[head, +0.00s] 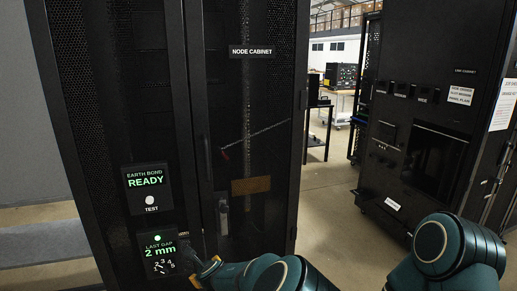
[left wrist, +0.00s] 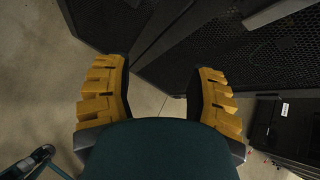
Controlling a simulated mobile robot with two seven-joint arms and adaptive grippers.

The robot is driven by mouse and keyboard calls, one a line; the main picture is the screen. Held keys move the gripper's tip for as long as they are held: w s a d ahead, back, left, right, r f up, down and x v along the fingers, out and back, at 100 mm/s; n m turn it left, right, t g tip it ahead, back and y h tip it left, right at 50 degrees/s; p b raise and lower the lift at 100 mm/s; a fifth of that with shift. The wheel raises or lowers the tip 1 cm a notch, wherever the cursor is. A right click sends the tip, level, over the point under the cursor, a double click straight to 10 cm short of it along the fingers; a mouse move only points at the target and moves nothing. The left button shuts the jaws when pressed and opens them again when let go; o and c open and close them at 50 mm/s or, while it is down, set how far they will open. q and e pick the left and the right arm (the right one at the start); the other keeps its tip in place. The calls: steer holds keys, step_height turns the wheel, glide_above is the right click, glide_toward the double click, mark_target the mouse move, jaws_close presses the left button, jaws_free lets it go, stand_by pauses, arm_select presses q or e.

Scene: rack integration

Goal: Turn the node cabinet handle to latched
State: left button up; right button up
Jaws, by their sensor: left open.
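The node cabinet (head: 275,120) is a tall black cabinet with a mesh door and a white NODE CABINET label. A grey upright handle (head: 223,215) sits low on the door near its left edge; I cannot tell whether it is latched. My left gripper (head: 203,272), with yellow fingers, is below and left of the handle, apart from it. In the left wrist view its two yellow fingers are spread with nothing between them, above the floor and black mesh panels. My right arm shows at the lower right of the head view, but its gripper is out of view.
Left of the door, a panel reads EARTH BOND READY (head: 147,187), and below it another reads LAST GAP 2 mm (head: 161,256). A link cabinet (head: 440,100) stands at the right. Bare floor (head: 325,205) lies between the cabinets, with a trolley (head: 318,125) behind.

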arm_select(q)
steer(key=s+a+f+n+g+h, duration=0.25)
steer(key=s+f+n+g, duration=0.35)
steer(key=s+f+n, duration=1)
steer(key=s+d+r+n+h, duration=0.1)
steer(key=s+d+n+h, duration=0.2)
steer(key=s+n, duration=0.3)
steer(key=s+d+r+n+g+h, duration=0.1)
steer(key=s+d+n+h, duration=0.2)
steer(key=s+d+n, duration=0.2)
steer(key=s+n, duration=0.1)
steer(key=s, duration=0.2)
steer(key=shift+d, duration=0.25)
arm_select(e)
steer(key=shift+s+d+r, duration=0.1)
steer(key=shift+s+d, duration=0.05)
steer(key=shift+s, duration=0.15)
